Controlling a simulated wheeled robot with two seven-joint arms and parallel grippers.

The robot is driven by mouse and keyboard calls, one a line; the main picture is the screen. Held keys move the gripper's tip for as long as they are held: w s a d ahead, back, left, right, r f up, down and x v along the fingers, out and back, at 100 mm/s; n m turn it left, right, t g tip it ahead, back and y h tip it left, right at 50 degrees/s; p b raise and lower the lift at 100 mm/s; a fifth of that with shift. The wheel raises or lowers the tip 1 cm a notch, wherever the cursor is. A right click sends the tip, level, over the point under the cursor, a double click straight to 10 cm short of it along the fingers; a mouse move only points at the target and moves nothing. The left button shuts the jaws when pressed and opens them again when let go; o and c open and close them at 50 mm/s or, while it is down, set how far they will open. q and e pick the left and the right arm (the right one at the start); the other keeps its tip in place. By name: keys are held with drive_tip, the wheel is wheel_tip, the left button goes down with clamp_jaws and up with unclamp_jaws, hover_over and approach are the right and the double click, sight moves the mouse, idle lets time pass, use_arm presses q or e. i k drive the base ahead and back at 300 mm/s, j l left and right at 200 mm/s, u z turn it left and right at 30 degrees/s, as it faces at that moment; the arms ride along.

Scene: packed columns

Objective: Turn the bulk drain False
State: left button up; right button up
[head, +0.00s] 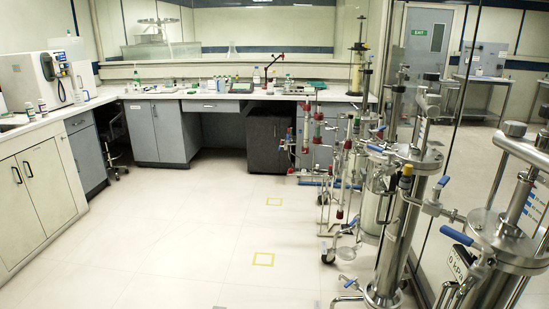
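Steel packed columns (398,240) stand upright along the right side of the head view. Several valves with blue lever handles are fitted to them. One blue handle (443,182) is at mid-height beside the front column, and a larger one (456,236) is lower right. Another small blue-handled valve (348,282) is low, near the floor. No readable label shows which valve is the bulk drain, and I cannot tell whether any is open or closed. Neither of my grippers is in view.
The pale tiled floor (190,235) is clear in the middle, with two yellow floor markings (264,259). Benches and cabinets (160,132) line the left and back. A caster wheel (328,255) and a glass partition (455,130) are near the columns.

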sight(355, 221)
drive_tip(key=i+u, duration=0.15)
drive_tip(key=i, duration=0.65)
drive_tip(key=i+j+z, duration=0.1)
drive_tip(key=i+z, duration=0.25)
drive_tip(key=i+j+z, duration=0.2)
drive_tip(key=z, duration=0.15)
drive_tip(key=i+j+z, duration=0.1)
drive_tip(key=z, duration=0.3)
drive_tip(key=i+j+z, duration=0.2)
drive_tip(key=z, duration=0.2)
drive_tip(key=i+j+z, duration=0.35)
drive_tip(key=j+z, duration=0.15)
drive_tip(key=z, duration=0.25)
drive_tip(key=i+j+z, duration=0.15)
drive_tip(key=j+z, duration=0.2)
drive_tip(key=i+j+z, duration=0.15)
drive_tip(key=j+z, duration=0.15)
